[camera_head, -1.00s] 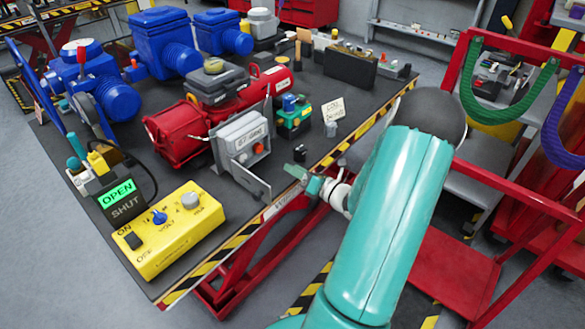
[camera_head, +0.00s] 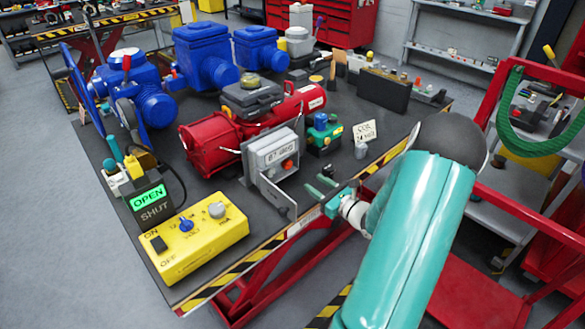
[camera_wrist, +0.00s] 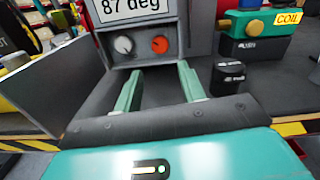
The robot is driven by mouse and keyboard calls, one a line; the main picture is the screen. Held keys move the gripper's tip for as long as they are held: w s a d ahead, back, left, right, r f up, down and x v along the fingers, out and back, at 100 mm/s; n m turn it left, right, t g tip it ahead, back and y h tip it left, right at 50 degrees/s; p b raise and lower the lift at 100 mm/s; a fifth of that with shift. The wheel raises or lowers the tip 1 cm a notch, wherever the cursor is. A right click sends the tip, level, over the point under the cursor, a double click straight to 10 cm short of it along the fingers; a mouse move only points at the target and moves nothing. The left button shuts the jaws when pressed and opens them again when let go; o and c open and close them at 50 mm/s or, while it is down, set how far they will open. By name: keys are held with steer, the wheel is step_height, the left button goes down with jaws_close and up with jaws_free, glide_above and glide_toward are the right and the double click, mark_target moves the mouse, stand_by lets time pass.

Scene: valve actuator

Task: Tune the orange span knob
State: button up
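The orange span knob (camera_head: 287,164) sits on the front of a grey box (camera_head: 272,152). In the wrist view the orange knob (camera_wrist: 160,44) is right of a grey knob (camera_wrist: 123,45), below a display (camera_wrist: 124,9) reading "87 deg". The box's grey door (camera_head: 277,197) hangs open at the left. My gripper (camera_head: 319,187) is open and empty at the table's front edge, apart from the box. In the wrist view its teal fingers (camera_wrist: 158,82) point at the box, with the orange knob ahead between them.
A green and blue device (camera_head: 324,132) stands right of the box. A yellow control box (camera_head: 196,236) and an OPEN/SHUT sign (camera_head: 151,201) are at the left front. A red actuator (camera_head: 212,140) lies behind the box.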

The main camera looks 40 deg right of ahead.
mark_target(289, 165)
steer(key=w, duration=1.1)
steer(key=shift+w+a, duration=0.2)
steer(key=shift+w, duration=0.1)
steer(key=c, duration=0.7)
